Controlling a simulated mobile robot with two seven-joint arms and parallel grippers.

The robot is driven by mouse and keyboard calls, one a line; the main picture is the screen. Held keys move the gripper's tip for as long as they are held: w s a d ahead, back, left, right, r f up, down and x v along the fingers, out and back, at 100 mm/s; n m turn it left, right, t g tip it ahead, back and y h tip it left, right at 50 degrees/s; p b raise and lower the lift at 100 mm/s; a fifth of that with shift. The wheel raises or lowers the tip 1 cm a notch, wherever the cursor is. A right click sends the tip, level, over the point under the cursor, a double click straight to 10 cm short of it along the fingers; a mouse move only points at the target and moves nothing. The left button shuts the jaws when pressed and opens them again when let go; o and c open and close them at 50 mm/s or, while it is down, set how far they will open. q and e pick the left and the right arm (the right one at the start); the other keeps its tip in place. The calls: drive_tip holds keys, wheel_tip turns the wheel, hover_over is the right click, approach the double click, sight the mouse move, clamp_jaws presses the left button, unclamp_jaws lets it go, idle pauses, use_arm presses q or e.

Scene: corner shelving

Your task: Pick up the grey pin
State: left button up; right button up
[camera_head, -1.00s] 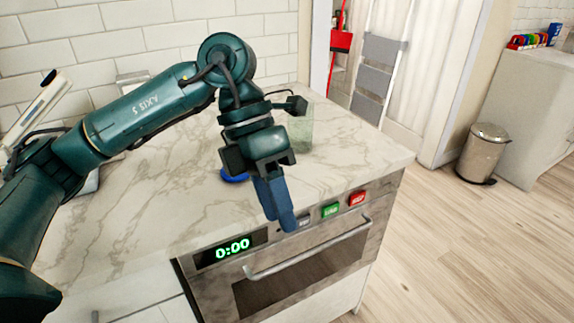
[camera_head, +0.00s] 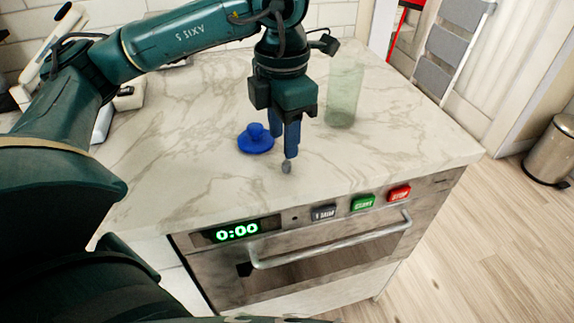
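A small grey piece, which looks like the grey pin (camera_head: 286,167), is on the marble counter (camera_head: 190,180) near its front edge. My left gripper (camera_head: 290,157) points down with its blue fingers just above and behind the pin in the picture. The fingers overlap from this angle, so I cannot tell their gap or whether they touch the pin. My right gripper is not in view.
A blue knobbed lid (camera_head: 256,140) lies left of the fingers. A clear greenish glass (camera_head: 343,95) stands behind them to the right. Below the counter edge is an oven with a clock (camera_head: 237,232), buttons and a handle (camera_head: 330,243).

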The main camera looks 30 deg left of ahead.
sight(287, 164)
use_arm(q)
drive_tip(key=f, duration=0.5)
drive_tip(key=shift+w+d+f, duration=0.2)
drive_tip(key=shift+w+f, duration=0.1)
drive_tip(key=shift+c, duration=0.3)
clamp_jaws()
